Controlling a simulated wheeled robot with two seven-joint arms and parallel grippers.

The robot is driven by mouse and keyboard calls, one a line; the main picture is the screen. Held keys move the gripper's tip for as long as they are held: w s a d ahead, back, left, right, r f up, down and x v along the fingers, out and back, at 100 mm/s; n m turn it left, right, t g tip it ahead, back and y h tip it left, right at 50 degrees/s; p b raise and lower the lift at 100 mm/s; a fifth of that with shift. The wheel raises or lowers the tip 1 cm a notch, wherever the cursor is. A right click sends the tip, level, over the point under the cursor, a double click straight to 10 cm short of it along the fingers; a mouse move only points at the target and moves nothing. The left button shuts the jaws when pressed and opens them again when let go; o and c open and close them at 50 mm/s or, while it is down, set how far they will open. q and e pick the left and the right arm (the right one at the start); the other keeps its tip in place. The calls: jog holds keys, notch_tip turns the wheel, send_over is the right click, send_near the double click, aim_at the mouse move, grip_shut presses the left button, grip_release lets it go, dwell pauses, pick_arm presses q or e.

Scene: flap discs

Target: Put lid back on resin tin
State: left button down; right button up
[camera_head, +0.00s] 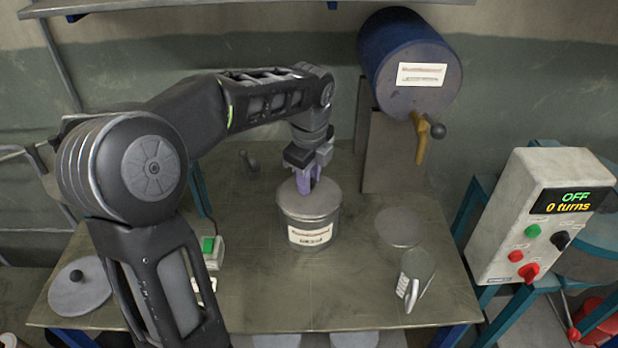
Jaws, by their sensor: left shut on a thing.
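The resin tin (310,234) is a grey metal can with a white label, upright in the middle of the table. A flat grey lid (318,204) lies level across its top, covering the mouth; I cannot tell whether it is pressed fully down. My left gripper (309,186) points down from above, its purple fingers shut on the lid at its middle. The part of the lid between the fingers is hidden. My right gripper is not in view.
A blue drum (405,60) with a yellow tap stands behind right. A grey disc (398,228) and a clear cup (416,272) lie to the right. A knobbed round disc (80,290) is at left. A control box (535,225) reading OFF stands far right.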

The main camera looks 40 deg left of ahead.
pick_arm(q)
jog(key=c, duration=1.1)
grip_release()
jog(key=shift+o, duration=0.5)
jog(key=o, duration=0.4)
jog(key=shift+r, duration=0.1)
jog(key=shift+r+p, duration=3.05)
jog(key=shift+r, duration=0.4)
grip_shut()
